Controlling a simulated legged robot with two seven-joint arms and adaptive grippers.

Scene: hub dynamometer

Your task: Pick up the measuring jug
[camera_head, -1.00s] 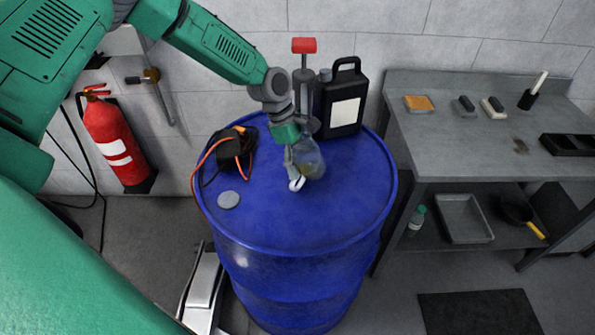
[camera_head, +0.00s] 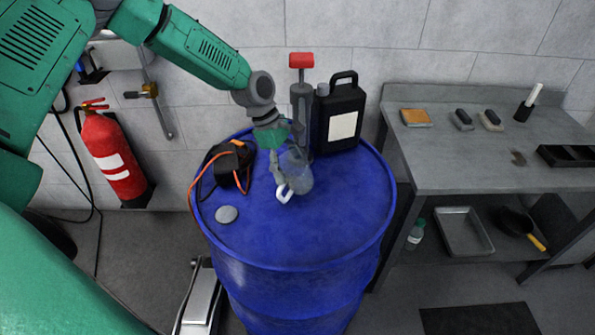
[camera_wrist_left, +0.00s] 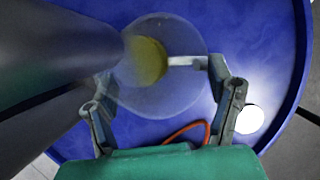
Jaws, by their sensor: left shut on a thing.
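The measuring jug (camera_head: 298,172) is clear, with a white handle (camera_head: 284,194), over the top of the blue drum (camera_head: 330,222). My left gripper (camera_head: 280,172) is shut on the jug. In the left wrist view the jug (camera_wrist_left: 178,92) sits between the two fingers of the gripper (camera_wrist_left: 163,80), with something yellow inside it. The white handle (camera_wrist_left: 185,61) reaches to the right finger there. I cannot tell whether the jug's base touches the drum. My right gripper is not in view.
A hand pump (camera_head: 301,100) with a red handle and a black canister (camera_head: 340,118) stand close behind the jug. A black device (camera_head: 230,163) with an orange cable and a grey disc (camera_head: 227,214) lie on the drum's left. The drum's front right is clear. A grey workbench (camera_head: 460,170) stands right.

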